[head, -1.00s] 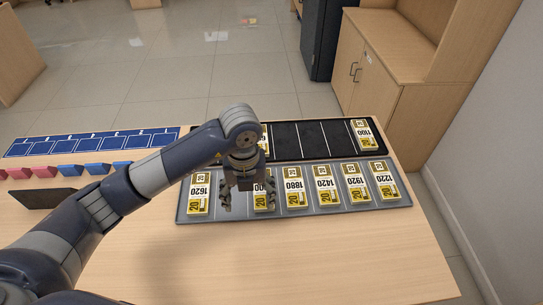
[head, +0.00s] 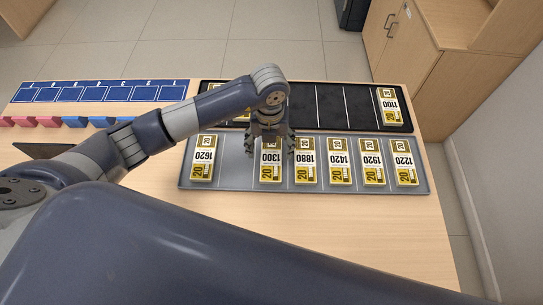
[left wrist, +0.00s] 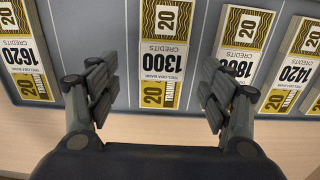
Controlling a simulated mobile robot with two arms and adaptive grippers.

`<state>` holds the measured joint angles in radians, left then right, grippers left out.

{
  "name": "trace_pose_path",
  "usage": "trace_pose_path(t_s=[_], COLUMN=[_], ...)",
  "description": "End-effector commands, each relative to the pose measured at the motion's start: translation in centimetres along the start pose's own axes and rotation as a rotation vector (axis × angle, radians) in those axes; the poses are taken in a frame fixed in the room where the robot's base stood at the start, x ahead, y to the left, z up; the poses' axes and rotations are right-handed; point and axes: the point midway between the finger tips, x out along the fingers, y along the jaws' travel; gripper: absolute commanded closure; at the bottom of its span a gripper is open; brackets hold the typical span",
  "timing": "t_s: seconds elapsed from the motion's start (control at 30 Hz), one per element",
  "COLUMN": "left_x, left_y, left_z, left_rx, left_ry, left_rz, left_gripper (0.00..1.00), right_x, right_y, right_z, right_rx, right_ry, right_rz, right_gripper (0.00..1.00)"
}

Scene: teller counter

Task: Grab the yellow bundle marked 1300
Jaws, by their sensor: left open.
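The yellow bundle marked 1300 (head: 270,170) lies on the grey tray (head: 232,172), between an empty stretch of tray and the bundle marked 1880 (head: 305,173). In the left wrist view the 1300 bundle (left wrist: 165,50) shows its printed face between the two spread fingers. My left gripper (head: 270,145) is open and empty, above the far part of the 1300 bundle. In the left wrist view the open fingers (left wrist: 158,92) stand on either side of it; the right finger overlaps the 1880 bundle (left wrist: 240,45). My right gripper is not seen.
Bundles 1620 (head: 203,158), 1420 (head: 340,160), 1920 (head: 373,160) and 1220 (head: 403,162) lie on the same tray. A black tray (head: 330,105) behind holds bundle 1100 (head: 391,107). A blue board (head: 100,91) and small coloured blocks (head: 75,121) are at the left.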

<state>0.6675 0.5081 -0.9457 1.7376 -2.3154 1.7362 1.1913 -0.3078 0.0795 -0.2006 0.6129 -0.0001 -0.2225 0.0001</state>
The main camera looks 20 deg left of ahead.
Motion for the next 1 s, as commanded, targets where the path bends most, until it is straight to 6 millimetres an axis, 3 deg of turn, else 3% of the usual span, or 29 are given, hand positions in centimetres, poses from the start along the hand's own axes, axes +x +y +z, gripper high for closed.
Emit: trace_pose_path(t_s=[0.23, 0.53, 0.57, 0.77, 1.0], left_x=[3.5, 4.3, 4.2, 4.2, 4.2], left_y=[-0.3, -0.4, -0.4, -0.4, -0.4], left_z=[-0.1, 0.0, 0.0, 0.0, 0.0], left_rx=[-0.001, 0.000, 0.000, 0.000, 0.000], left_ry=[0.004, 0.001, 0.001, 0.001, 0.001], left_rz=[0.003, 0.001, 0.001, 0.001, 0.000], left_gripper=[0.27, 0.27, 0.29, 0.74, 0.75], right_x=[-1.2, -1.2, -1.2, -1.2, -1.2], right_y=[0.2, 0.2, 0.2, 0.1, 0.1], right_z=[-2.0, -1.6, -1.5, -1.1, -1.0], right_rx=[0.000, 0.000, 0.000, 0.000, 0.000], right_ry=[0.031, 0.024, 0.022, 0.015, 0.014], right_rz=[0.003, 0.002, 0.002, 0.001, 0.001], right_gripper=[0.60, 0.60, 0.60, 0.60, 0.60])
